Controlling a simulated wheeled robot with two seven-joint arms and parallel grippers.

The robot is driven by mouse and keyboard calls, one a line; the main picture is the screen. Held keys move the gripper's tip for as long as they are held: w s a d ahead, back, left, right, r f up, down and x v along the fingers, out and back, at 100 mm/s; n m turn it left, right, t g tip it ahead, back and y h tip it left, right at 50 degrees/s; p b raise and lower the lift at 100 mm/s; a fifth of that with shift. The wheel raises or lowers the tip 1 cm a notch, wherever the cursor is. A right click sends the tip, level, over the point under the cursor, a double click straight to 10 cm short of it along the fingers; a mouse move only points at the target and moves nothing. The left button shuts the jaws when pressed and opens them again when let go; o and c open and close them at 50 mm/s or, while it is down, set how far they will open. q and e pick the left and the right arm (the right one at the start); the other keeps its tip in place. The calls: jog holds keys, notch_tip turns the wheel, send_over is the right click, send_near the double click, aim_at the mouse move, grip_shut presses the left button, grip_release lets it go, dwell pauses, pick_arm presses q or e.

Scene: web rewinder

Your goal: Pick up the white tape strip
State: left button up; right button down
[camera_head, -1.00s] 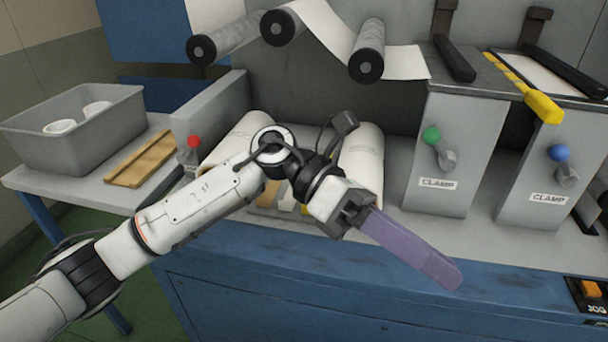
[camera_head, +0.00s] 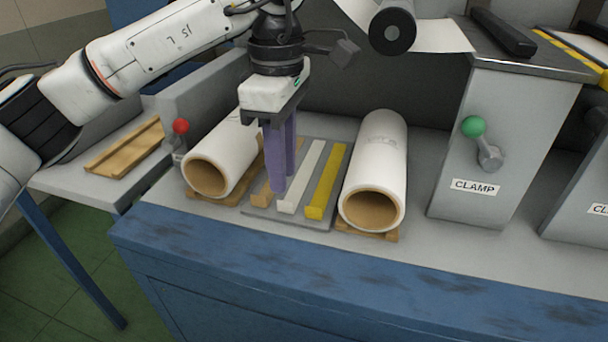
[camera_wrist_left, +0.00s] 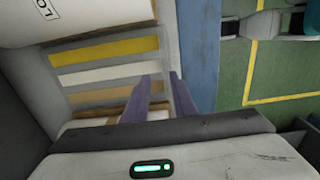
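The white tape strip (camera_head: 302,178) lies flat on a grey tray (camera_head: 262,216), between a tan strip (camera_head: 264,188) and a yellow strip (camera_head: 327,181). It also shows in the left wrist view (camera_wrist_left: 105,74). My left gripper (camera_head: 284,184) points down over the tray, just left of the white strip and by the tan strip. Its two purple fingers stand apart with nothing seen between them. In the left wrist view the fingers (camera_wrist_left: 158,80) are near the strips' ends. I cannot tell whether the fingertips touch the tray.
White rolls on wooden cradles stand on both sides of the tray, a left roll (camera_head: 222,160) and a right roll (camera_head: 376,165). A red-knobbed lever (camera_head: 180,128) is at left. A clamp post with a green knob (camera_head: 473,127) stands at right.

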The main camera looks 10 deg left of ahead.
pick_arm(q)
jog(key=f, duration=0.5)
jog(key=shift+s+a+f, duration=0.15)
jog(key=shift+s+f, duration=0.05)
jog(key=shift+f, duration=0.15)
grip_shut()
